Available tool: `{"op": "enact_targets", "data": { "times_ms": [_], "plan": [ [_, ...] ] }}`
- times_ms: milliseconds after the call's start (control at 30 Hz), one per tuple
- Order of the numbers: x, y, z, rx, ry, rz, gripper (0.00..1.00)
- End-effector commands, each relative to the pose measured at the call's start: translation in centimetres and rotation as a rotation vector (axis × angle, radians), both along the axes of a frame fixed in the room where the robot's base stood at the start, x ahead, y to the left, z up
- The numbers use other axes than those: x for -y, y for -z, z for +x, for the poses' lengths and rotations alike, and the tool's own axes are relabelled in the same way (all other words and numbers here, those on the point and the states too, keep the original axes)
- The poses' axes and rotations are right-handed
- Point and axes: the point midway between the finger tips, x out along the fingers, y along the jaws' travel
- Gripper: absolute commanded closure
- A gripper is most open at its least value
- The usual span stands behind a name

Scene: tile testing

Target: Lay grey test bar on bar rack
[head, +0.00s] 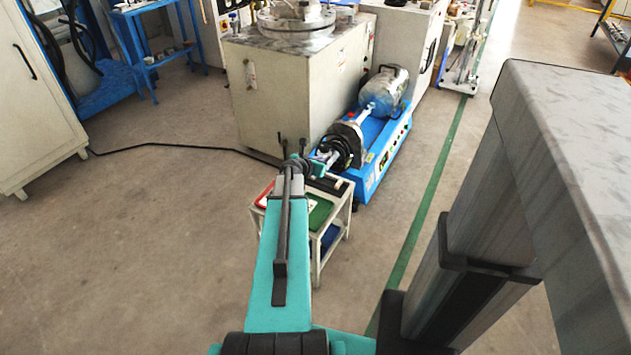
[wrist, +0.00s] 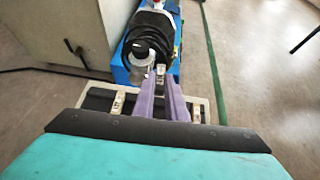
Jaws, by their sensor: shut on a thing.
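In the wrist view my gripper (wrist: 162,80) reaches forward with two purple-grey fingers close together. A small pale grey piece shows at the fingertips, which I take to be the grey test bar (wrist: 160,71); most of it is hidden by the fingers. Below and around the fingers lies a dark base with pale blocks on it, which looks like the bar rack (wrist: 100,102). The fingers cover its middle. Whether the bar touches the rack cannot be told. In the head view my arm hides the gripper's tips, and a dark strip of the rack (head: 329,184) shows beside the arm.
The rack is on a small pale cart (head: 342,205) with a green mat (head: 320,212) and a red-edged tray (head: 264,196). A blue machine with a motor (head: 380,140) and a large grey cabinet (head: 290,85) stand close behind.

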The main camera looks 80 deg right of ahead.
Motion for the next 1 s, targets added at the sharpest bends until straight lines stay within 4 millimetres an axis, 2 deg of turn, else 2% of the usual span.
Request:
{"op": "enact_targets", "data": {
  "times_ms": [33, 100, 200, 567, 767, 1000],
  "plan": [
    [0.2, 0.7, -1.2, -0.001, 0.015, 0.002, 1.0],
    [0.4, 1.1, -2.2, -0.003, 0.029, 0.002, 1.0],
    [0.5, 1.3, -3.0, -0.006, 0.039, 0.002, 1.0],
    [0.5, 1.3, -3.1, -0.006, 0.041, 0.002, 1.0],
    [0.6, 1.6, -1.7, -0.006, 0.038, 0.002, 1.0],
    [0.7, 2.0, 2.2, -0.007, 0.037, 0.002, 1.0]
  ]
}}
